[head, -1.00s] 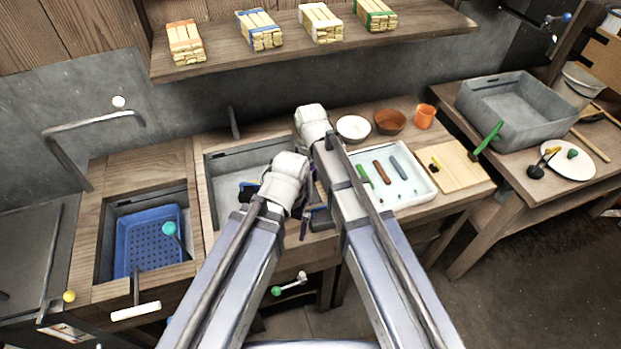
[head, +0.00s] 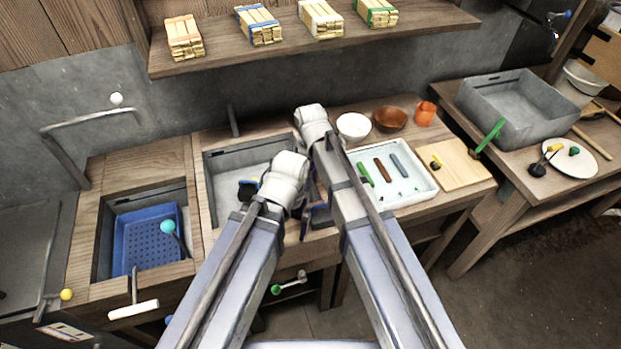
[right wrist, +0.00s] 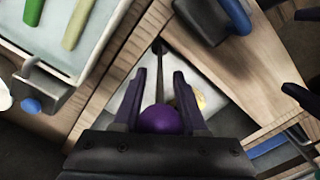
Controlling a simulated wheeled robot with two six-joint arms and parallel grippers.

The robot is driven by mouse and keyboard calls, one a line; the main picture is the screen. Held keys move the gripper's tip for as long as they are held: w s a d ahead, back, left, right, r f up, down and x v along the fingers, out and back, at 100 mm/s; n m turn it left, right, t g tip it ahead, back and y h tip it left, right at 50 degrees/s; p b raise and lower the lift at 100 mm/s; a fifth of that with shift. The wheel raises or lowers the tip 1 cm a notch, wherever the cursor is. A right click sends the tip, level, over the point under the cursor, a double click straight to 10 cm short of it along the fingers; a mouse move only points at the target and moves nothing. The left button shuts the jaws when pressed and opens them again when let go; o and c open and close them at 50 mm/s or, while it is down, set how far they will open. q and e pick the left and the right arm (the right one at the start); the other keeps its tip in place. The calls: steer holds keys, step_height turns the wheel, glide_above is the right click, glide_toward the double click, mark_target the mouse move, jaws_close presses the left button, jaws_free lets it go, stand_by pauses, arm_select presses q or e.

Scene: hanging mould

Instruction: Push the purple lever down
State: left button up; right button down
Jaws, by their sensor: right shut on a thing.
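The purple lever's round knob (right wrist: 160,119) shows in the right wrist view, between the purple fingers of my right gripper (right wrist: 159,76). The gripper is shut on it. A thin dark rod runs from the knob up the picture to the wooden counter edge. In the head view the lever is hidden by my arms, and little of my right gripper (head: 317,213) shows at the counter's front edge. My left arm's white wrist (head: 286,178) is beside the right arm; its fingers cannot be made out clearly.
A white tray (head: 424,190) with coloured bars lies right of my right arm. The middle sink (head: 222,180) and a blue perforated basin (head: 150,240) are left. A green-knobbed lever (head: 289,284), a white-handled lever (head: 134,309) and a yellow knob (head: 67,294) are at the front.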

arm_select(q)
step_height(320, 180, down, 4)
steer(key=b, duration=0.2)
steer(key=shift+r+b, duration=0.25)
steer(key=shift+b, duration=0.05)
steer(key=shift+s+r, duration=0.1)
steer(key=shift+r, duration=0.05)
arm_select(e)
step_height(320, 180, down, 3)
steer(key=shift+s+f, duration=0.1)
steer(key=shift+s, duration=0.05)
steer(key=c, duration=0.5)
jaws_free()
arm_select(q)
steer(key=shift+r, duration=0.1)
arm_select(e)
step_height(320, 180, up, 8)
steer(key=p, duration=0.8)
steer(key=shift+f, duration=0.1)
arm_select(q)
step_height(320, 180, up, 8)
steer(key=shift+f, duration=0.2)
steer(key=shift+f, duration=0.2)
arm_select(e)
steer(key=shift+f, duration=0.2)
